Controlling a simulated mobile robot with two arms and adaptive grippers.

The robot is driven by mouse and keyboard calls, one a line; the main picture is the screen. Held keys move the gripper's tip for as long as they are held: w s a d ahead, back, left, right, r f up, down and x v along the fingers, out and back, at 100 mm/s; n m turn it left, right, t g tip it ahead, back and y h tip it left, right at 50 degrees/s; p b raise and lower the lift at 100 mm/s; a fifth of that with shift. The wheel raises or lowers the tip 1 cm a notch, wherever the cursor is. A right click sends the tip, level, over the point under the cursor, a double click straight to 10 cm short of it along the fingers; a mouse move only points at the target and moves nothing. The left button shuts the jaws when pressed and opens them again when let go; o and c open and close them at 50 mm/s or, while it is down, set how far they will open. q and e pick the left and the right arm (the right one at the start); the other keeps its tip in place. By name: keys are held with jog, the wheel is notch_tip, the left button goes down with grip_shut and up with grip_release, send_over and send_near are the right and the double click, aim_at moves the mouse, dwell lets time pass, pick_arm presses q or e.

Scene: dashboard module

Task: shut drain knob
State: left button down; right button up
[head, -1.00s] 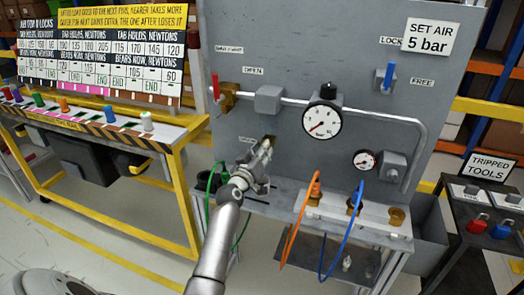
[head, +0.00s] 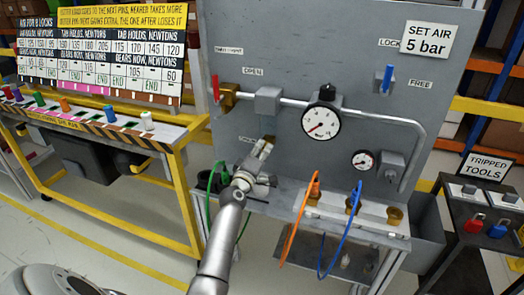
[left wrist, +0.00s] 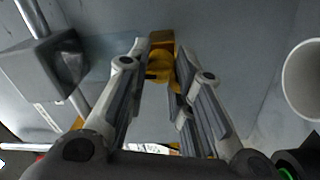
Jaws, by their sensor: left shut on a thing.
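The brass drain knob (left wrist: 160,48) sits on the grey panel in the left wrist view, between the two fingertips of my left gripper (left wrist: 158,62). In the head view the drain knob (head: 269,140) shows only as a small brass patch below the grey pipe box, mostly hidden by the fingers. My left gripper (head: 263,150) reaches up to it from below and is shut on it. My right gripper is not in view.
A red-handled brass valve (head: 222,95) and a large gauge (head: 321,122) are on the panel above. Orange (head: 297,228) and blue (head: 343,240) hoses loop from the ledge at right. A green hose (head: 210,190) hangs just left of my gripper.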

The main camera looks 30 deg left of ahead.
pick_arm(q)
jog(key=shift+n, duration=0.5)
jog(key=c, duration=1.2)
grip_release()
jog(key=shift+c, duration=0.2)
jog(key=v, duration=1.2)
